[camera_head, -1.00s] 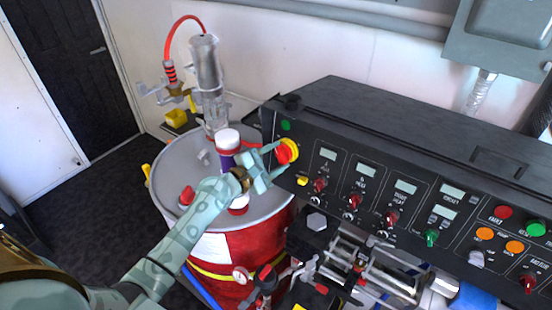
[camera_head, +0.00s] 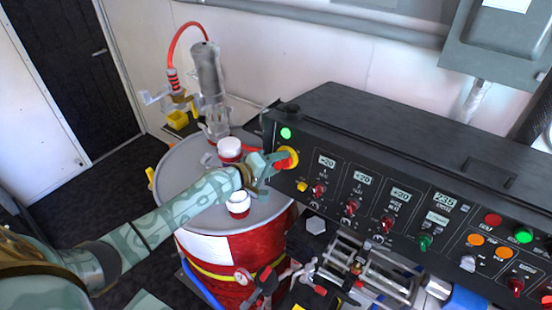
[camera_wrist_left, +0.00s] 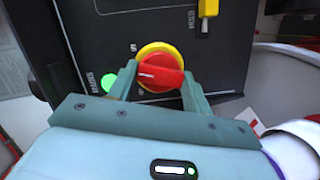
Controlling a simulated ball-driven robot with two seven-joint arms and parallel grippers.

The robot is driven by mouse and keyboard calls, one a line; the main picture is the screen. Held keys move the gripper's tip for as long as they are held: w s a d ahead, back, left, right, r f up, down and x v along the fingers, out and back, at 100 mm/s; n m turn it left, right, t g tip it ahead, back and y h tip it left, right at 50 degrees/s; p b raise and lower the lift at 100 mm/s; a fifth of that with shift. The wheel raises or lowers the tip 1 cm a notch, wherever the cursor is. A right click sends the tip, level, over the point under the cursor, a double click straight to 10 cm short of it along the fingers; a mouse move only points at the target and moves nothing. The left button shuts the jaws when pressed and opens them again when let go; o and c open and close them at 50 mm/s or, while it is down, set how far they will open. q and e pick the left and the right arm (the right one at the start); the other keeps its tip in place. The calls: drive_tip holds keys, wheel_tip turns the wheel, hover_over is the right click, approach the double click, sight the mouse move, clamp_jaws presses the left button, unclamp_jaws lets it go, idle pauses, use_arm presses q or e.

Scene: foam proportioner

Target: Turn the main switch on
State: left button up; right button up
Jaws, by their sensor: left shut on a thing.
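The main switch (camera_head: 290,157) is a red knob on a yellow ring at the left end of the black control panel. In the left wrist view the red knob (camera_wrist_left: 160,74) has a white mark that runs sideways. My left gripper (camera_head: 279,161) is shut on the red knob, one finger on each side of it in the left wrist view (camera_wrist_left: 157,82). The green lamp (camera_head: 286,133) above the switch is lit, and it also glows in the left wrist view (camera_wrist_left: 109,83). The displays, such as the leftmost (camera_head: 327,161), show numbers. My right gripper is not in view.
A red drum (camera_head: 240,262) with a grey lid stands below my left arm, with red-and-white bottles (camera_head: 229,149) close to the gripper. A clear cylinder pump with a red hose (camera_head: 181,32) stands behind. Metal pump parts (camera_head: 365,268) lie below the panel.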

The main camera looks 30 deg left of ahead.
use_arm(q)
drive_tip(key=m+p, duration=0.2)
drive_tip(key=p, duration=0.1)
drive_tip(key=shift+d+r+m+g+y, duration=0.1)
drive_tip(key=shift+r+m+g+y, duration=0.05)
drive_tip(key=shift+m+g+y, duration=0.2)
drive_tip(key=shift+m+y+p, duration=0.25)
drive_tip(key=shift+m+p, duration=0.6)
drive_tip(key=shift+m, duration=0.1)
drive_tip(key=shift+f, duration=0.25)
drive_tip(key=o, duration=1)
drive_tip(key=shift+r, duration=0.1)
